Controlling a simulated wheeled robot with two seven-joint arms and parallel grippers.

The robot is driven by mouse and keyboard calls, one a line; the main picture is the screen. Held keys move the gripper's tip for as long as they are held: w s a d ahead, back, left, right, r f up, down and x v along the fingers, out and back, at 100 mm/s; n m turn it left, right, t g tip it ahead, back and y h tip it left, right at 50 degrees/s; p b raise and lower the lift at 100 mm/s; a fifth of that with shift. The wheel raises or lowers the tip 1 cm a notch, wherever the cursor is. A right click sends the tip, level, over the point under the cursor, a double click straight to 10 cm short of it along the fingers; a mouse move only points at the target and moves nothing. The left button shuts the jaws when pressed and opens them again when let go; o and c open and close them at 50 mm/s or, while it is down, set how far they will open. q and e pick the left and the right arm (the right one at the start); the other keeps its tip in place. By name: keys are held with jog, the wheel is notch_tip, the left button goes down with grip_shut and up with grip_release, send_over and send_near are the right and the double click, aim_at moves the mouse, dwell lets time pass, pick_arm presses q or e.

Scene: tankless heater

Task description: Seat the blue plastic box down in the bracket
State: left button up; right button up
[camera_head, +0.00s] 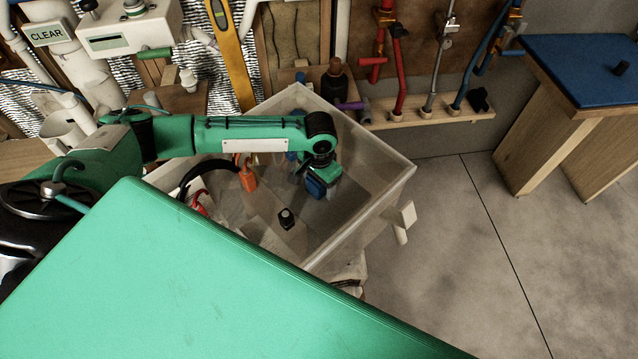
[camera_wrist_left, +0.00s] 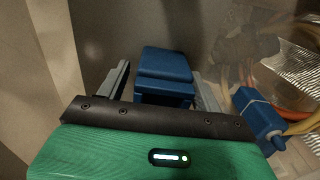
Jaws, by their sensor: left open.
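The blue plastic box (camera_wrist_left: 165,65) lies between the two fingers of my left gripper (camera_wrist_left: 161,74) in the left wrist view. The fingers are apart, one on each side of the box, with a small gap showing at the left. In the head view my left gripper (camera_head: 312,180) reaches down into a translucent bin, and the blue box (camera_head: 316,188) shows at its tip, partly hidden by the gripper. I cannot make out the bracket in either view. My right gripper is not in view.
The translucent bin (camera_head: 385,195) has raised walls around my gripper. Inside are an orange-red connector (camera_head: 248,180) and a small black piece (camera_head: 287,218). A blue connector with an orange cable (camera_wrist_left: 258,117) is close to the right finger.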

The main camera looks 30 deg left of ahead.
pick_arm(q)
notch_tip(320, 180, up, 14)
jog(key=shift+b, duration=0.4)
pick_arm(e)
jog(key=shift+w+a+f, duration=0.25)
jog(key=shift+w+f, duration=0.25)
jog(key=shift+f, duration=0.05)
pick_arm(q)
jog(key=shift+s+f, duration=0.1)
jog(key=shift+f, duration=0.05)
